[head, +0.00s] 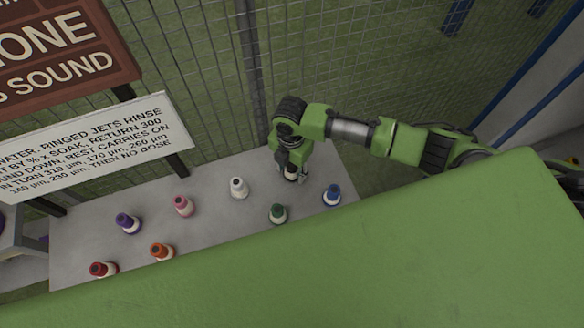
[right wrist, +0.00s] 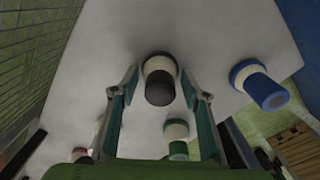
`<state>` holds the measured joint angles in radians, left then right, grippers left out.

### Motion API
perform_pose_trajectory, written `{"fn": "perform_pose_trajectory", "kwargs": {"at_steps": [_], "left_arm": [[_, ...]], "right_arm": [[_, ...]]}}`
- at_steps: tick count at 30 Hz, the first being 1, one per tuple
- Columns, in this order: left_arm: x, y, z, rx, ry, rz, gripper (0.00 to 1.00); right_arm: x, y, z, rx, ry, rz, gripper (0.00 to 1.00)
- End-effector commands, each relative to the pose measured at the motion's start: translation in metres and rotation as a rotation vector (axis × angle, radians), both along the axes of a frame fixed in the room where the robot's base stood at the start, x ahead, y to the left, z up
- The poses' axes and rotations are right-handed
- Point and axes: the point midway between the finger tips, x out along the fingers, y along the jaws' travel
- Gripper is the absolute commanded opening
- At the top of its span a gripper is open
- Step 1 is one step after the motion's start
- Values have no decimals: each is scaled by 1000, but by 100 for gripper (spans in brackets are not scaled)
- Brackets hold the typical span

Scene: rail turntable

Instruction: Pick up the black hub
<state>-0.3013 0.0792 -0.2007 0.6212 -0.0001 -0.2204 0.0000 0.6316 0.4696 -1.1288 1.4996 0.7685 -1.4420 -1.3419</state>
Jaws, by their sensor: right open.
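The black hub (right wrist: 160,90), dark on a pale collar, stands on the grey bench top (head: 215,235). In the right wrist view it lies in the gap between the two fingers of my right gripper (right wrist: 158,82). The fingers are open, one on each side of it, and I see no clear contact. In the head view my right gripper (head: 291,163) points down over the black hub (head: 291,178), which is partly hidden by it. My left gripper is not in view.
A blue hub (head: 332,195), a green hub (head: 277,213) and a white hub (head: 238,187) stand near the black hub. Pink, purple, orange and red hubs stand farther left. A mesh fence (head: 200,80) and sign boards (head: 90,145) rise behind the bench.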

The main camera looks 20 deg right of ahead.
Motion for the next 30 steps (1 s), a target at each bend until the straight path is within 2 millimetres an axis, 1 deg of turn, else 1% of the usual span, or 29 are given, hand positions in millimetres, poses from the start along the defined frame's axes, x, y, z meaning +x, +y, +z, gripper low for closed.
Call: {"fn": "perform_pose_trajectory", "kwargs": {"at_steps": [1, 4, 5, 6, 8, 9, 10, 19, 23, 26, 29, 30], "left_arm": [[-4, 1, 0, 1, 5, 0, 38], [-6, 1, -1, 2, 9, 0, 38], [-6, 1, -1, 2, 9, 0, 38], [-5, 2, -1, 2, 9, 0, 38], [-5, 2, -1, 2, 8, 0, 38], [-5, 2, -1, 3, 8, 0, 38], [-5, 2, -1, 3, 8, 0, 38], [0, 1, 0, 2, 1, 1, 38], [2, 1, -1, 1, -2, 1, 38], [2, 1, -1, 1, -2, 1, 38], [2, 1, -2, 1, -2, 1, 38], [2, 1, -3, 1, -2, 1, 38]], "right_arm": [[0, 0, 0, 0, 0, 1, 42], [0, 0, 0, 0, 0, 1, 42], [0, 0, 0, 0, 0, 1, 39], [0, 0, 0, 0, 0, 1, 29], [0, 0, 0, 0, 0, 0, 13], [0, 0, 0, 0, 0, 0, 3], [0, 0, 0, 0, 0, 0, 0], [0, 0, 0, 0, 0, 0, 0], [1, 0, 5, 1, -1, 0, 0], [1, 1, 14, 2, -3, 1, 0], [2, 1, 31, 2, -5, 1, 0], [-2, 1, 36, 3, -3, 2, 0]]}}
